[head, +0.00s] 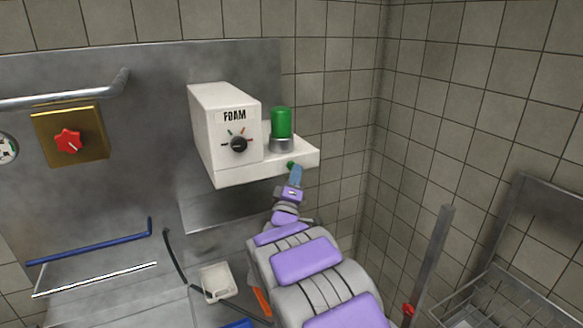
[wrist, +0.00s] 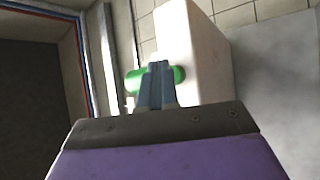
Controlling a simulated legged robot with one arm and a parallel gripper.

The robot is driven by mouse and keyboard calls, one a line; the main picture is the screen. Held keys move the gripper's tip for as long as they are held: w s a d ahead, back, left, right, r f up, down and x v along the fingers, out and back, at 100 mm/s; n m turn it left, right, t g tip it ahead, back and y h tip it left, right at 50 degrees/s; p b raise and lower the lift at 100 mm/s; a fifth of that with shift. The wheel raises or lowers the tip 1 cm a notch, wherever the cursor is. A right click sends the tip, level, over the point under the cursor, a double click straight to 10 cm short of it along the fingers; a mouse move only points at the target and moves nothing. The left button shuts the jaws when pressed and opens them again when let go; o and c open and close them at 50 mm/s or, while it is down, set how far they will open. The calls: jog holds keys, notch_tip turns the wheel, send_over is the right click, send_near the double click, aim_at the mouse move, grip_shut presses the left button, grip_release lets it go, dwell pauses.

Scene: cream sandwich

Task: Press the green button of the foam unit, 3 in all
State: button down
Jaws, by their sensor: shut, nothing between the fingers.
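The foam unit (head: 205,125) is a white box labelled FOAM on the steel wall panel, with a black dial (head: 238,144) on its front. A large green cylinder (head: 281,122) stands upright in a metal collar on its side ledge. A small green button (head: 291,164) shows at the ledge's front face. My gripper (head: 295,174) is shut and empty, its tip right at this small button; I cannot tell whether they touch. In the wrist view, the shut blue fingers (wrist: 157,85) partly cover a green part (wrist: 134,80) beside a white face (wrist: 192,50) of the unit.
A red knob on a brass plate (head: 70,136) and a steel rail (head: 60,97) are on the left. Below are blue and white bars and a small white tray (head: 217,281). A wire rack (head: 500,298) stands at lower right. The tiled corner is bare.

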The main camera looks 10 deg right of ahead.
jog(key=shift+w+a+p, duration=0.15)
jog(key=shift+w+p, duration=0.2)
jog(key=shift+w, duration=0.05)
dwell(0.5)
jog(key=shift+s, duration=0.1)
jog(key=shift+s+d, duration=0.25)
jog(key=shift+s, duration=0.45)
jog(key=shift+s+d+b, duration=0.1)
jog(key=shift+s+d, duration=0.15)
jog(key=shift+s, duration=0.55)
jog(key=shift+s+d+b, duration=0.1)
jog(key=shift+s+d, duration=0.2)
jog(key=shift+s, duration=0.5)
jog(key=shift+s+d+b, duration=0.1)
jog(key=shift+s+d, duration=0.15)
jog(key=shift+s, duration=0.55)
jog(key=shift+d, duration=0.1)
dwell(1.0)
